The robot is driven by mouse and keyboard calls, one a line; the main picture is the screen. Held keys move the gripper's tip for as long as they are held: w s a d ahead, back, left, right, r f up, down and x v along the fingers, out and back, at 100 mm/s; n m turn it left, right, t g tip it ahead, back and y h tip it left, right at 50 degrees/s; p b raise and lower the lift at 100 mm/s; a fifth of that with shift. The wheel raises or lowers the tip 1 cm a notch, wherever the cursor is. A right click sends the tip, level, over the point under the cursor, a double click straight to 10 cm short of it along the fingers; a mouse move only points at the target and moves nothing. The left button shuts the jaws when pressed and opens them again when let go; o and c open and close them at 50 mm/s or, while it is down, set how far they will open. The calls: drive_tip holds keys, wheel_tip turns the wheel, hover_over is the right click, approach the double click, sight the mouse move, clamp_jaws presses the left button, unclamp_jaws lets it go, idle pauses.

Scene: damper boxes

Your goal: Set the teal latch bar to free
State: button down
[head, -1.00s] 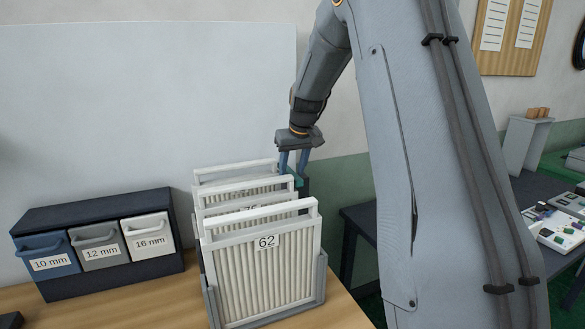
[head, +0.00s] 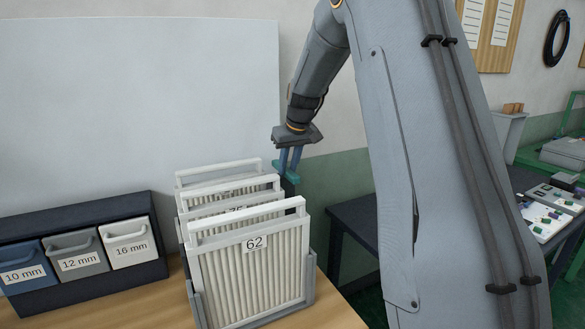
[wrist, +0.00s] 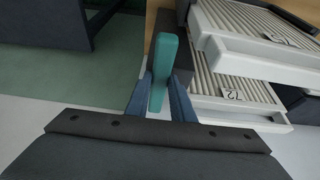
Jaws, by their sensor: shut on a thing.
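The teal latch bar (head: 291,176) is a short bar beside the far right of the filter panels in the head view. In the wrist view the teal latch bar (wrist: 164,68) points lengthwise between the two blue fingers. My gripper (head: 289,168) reaches down on it from above, and its fingers are shut on it. My gripper (wrist: 161,95) also shows in the wrist view with the bar between its fingers. A dark post stands under the bar in the head view. Its lower part is hidden behind the panels.
White pleated panels, the front one marked 62 (head: 252,265), stand in a grey rack close left of my gripper. A dark drawer box (head: 150,283) with 10, 12 and 16 mm drawers is further left. A dark table (head: 345,213) stands to the right.

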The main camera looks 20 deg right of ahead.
drive_tip(key=shift+d, duration=0.2)
drive_tip(key=c, duration=1.5)
unclamp_jaws()
drive_tip(key=shift+d, duration=0.2)
drive_tip(key=shift+a, duration=0.2)
drive_tip(key=shift+r, duration=0.2)
drive_tip(key=b+v, duration=0.2)
drive_tip(key=v, duration=0.5)
drive_tip(key=shift+s+r+b, duration=0.15)
drive_tip(key=shift+r+b, duration=0.05)
drive_tip(key=shift+b, duration=0.2)
